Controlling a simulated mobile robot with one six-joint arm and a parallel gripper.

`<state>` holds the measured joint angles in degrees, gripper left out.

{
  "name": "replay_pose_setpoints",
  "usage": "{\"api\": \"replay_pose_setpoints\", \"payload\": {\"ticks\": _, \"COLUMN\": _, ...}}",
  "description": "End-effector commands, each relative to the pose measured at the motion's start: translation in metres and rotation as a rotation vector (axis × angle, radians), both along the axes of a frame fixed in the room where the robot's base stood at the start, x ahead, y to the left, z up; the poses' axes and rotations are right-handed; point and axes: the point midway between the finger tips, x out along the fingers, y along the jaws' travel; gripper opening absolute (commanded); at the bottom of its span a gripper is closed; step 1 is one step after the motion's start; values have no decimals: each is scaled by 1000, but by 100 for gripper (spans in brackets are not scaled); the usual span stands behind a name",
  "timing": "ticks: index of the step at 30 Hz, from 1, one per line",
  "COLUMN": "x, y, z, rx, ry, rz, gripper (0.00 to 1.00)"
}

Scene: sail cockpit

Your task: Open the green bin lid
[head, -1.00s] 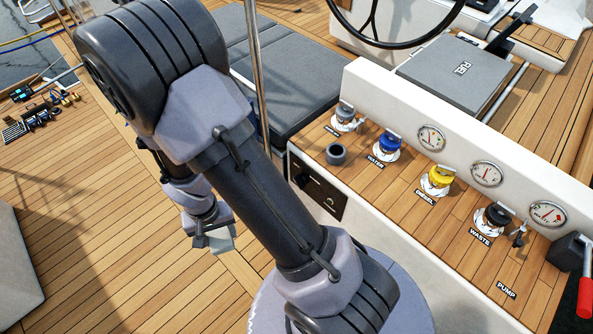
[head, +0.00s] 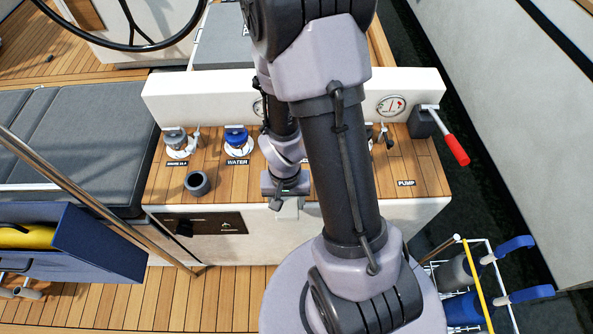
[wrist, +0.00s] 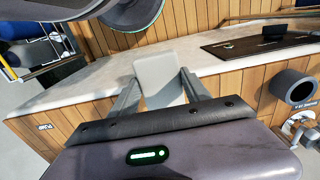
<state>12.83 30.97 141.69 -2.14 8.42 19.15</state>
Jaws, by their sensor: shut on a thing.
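No green bin lid can be made out in any view. My gripper (head: 289,198) hangs in front of the console's near edge in the head view, partly behind my own arm. In the wrist view my gripper (wrist: 160,86) has its two grey fingers closed on the sides of a plain pale grey block (wrist: 158,72). The block also shows as a small pale patch (head: 290,209) below the gripper in the head view. I cannot tell what the block is.
The console (head: 415,165) carries a blue WATER cap (head: 236,139), a grey cup-like ring (head: 196,183) and a red-handled lever (head: 455,148). A steel rail (head: 85,200) and a blue box (head: 98,243) stand left. A wire rack (head: 508,310) stands lower right.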

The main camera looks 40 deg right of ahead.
Motion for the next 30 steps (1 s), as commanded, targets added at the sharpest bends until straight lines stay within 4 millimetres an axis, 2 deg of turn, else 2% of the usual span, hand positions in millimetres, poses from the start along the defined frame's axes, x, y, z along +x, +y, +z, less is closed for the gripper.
{"api": "replay_pose_setpoints", "payload": {"ticks": 1, "x": 15, "y": -7, "z": -7, "rx": -1, "ry": -3, "rz": -4, "gripper": 0}}
{"api": "replay_pose_setpoints", "payload": {"ticks": 6, "x": 70, "y": -34, "z": -12, "rx": -1, "ry": -4, "rz": -1, "gripper": 0}}
{"api": "replay_pose_setpoints", "payload": {"ticks": 9, "x": 97, "y": -48, "z": -15, "rx": 0, "ry": -2, "rz": -2, "gripper": 0}}
{"api": "replay_pose_setpoints", "payload": {"ticks": 12, "x": 113, "y": -55, "z": -15, "rx": -1, "ry": -1, "rz": 0, "gripper": 0}}
{"api": "replay_pose_setpoints", "payload": {"ticks": 15, "x": 118, "y": -58, "z": -21, "rx": 1, "ry": 1, "rz": 0, "gripper": 0}}
{"api": "replay_pose_setpoints", "payload": {"ticks": 20, "x": 117, "y": -57, "z": -52, "rx": 0, "ry": 2, "rz": 1, "gripper": 0}}
{"api": "replay_pose_setpoints", "payload": {"ticks": 30, "x": 117, "y": -57, "z": -54, "rx": 1, "ry": 1, "rz": 0, "gripper": 0}}
